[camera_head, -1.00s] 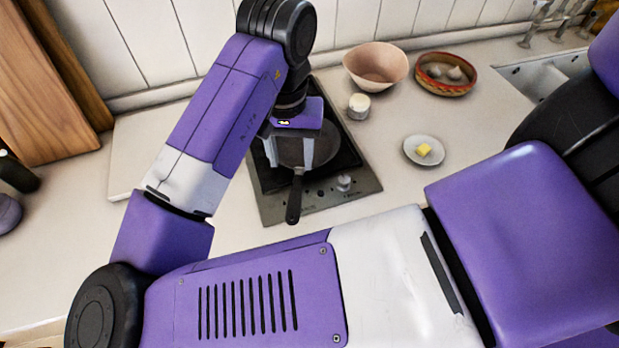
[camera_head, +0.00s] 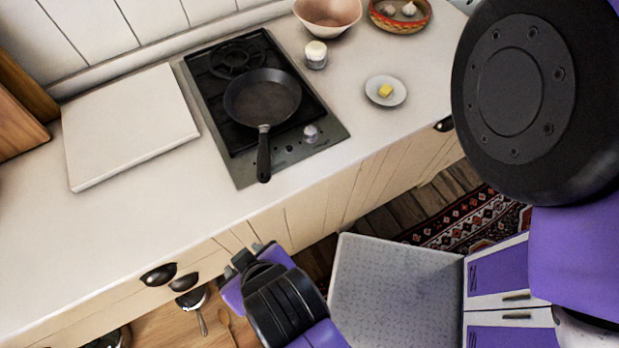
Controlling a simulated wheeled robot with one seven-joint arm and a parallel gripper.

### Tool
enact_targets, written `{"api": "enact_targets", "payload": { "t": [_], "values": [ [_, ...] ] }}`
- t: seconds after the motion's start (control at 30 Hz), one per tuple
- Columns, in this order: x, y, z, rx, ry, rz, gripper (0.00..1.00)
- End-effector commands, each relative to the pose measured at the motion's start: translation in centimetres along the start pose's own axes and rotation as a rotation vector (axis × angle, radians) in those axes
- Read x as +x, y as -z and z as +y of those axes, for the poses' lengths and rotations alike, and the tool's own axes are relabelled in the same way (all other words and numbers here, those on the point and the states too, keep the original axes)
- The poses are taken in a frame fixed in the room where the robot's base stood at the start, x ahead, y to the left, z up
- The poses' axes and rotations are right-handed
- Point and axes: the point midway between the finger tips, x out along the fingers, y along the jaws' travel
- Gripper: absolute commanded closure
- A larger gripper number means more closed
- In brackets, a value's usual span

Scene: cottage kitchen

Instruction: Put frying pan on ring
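The frying pan (camera_head: 264,96), black with a black handle, sits upright on the front part of the black hob (camera_head: 313,143), its handle pointing toward the counter's front edge. It hides what is directly under it, so its exact seat on a ring cannot be seen. Another ring (camera_head: 237,57) is bare behind it, toward the wall. My gripper (camera_head: 246,260) is in front of the counter, low in the picture and well apart from the pan. It is seen mostly from behind; its finger gap is not clear. The pan is not in it.
A white board (camera_head: 128,123) lies left of the hob. A small white jar (camera_head: 316,54), a pink bowl (camera_head: 327,14), a basket with garlic (camera_head: 400,14) and a plate with butter (camera_head: 386,90) stand to the right. Black handles (camera_head: 158,275) project from the counter front.

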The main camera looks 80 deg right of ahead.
Motion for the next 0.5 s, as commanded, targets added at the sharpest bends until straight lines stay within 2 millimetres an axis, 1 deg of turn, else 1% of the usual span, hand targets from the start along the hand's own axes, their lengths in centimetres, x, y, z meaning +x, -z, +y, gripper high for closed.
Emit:
{"api": "enact_targets", "payload": {
  "t": [0.03,0.1,0.23,0.37,0.5],
  "values": [
    [-0.6,-1.4,0.3,-0.038,0.019,0.029,0.52],
    [-1.3,-2.8,0.9,-0.075,0.042,0.076,0.52],
    [-2.7,-4.6,2.8,-0.142,0.088,0.170,0.52],
    [-4.3,-5.2,5.1,-0.207,0.144,0.274,0.52],
    [-6.1,-4.6,7.7,-0.274,0.218,0.393,0.52]
  ]
}}
